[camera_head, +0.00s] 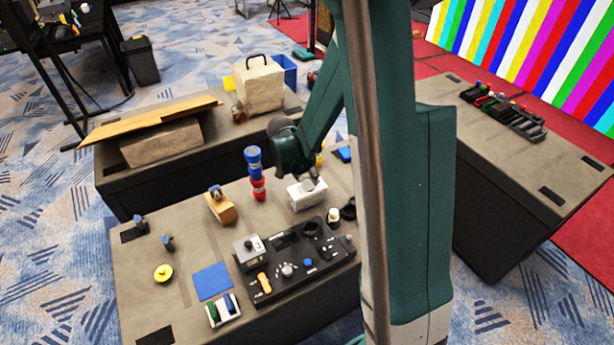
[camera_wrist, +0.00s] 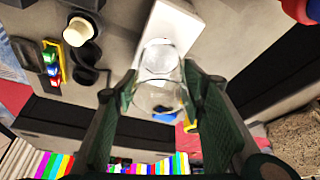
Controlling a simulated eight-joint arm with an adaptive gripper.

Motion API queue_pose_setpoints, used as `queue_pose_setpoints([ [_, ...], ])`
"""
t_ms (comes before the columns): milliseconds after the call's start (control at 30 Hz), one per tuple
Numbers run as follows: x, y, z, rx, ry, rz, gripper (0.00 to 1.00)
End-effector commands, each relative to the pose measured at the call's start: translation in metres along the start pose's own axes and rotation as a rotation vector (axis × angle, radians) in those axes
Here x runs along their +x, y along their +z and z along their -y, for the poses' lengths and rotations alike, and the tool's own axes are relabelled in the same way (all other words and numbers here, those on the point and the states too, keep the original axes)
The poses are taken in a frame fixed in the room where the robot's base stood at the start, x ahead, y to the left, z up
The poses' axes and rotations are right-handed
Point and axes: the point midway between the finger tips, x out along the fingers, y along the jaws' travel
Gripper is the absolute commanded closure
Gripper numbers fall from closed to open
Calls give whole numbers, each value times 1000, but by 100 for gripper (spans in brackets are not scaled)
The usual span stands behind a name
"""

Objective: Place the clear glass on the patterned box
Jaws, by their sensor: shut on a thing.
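The clear glass (camera_wrist: 158,92) is between the two fingers of my gripper (camera_wrist: 160,82) in the wrist view. My gripper is shut on it. A small pale box (camera_wrist: 178,28) is just beyond the glass and partly overlapped by it in that view. In the head view the pale box (camera_head: 303,197) sits on the table behind the black control panel, and my gripper is close above it. Its faces look whitish, and I cannot make out a clear pattern. Whether the glass touches the box cannot be told.
A black control panel (camera_head: 292,262) with knobs lies in front of the box. A black holder (camera_head: 348,209) and a white-capped item (camera_head: 333,215) are to its right. A blue square (camera_head: 212,281) lies front left.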

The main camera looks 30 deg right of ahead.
Motion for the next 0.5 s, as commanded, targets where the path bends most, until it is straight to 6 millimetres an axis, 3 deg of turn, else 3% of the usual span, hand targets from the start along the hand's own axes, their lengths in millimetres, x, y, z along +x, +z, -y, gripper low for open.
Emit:
queue_pose_setpoints([
  [333, 4, 1, 0, 0, 0, 0, 76],
  [367, 3, 1, 0, 0, 0, 0, 55],
  [433, 2, 1, 0, 0, 0, 0, 46],
  [500, 2, 1, 0, 0, 0, 0, 44],
])
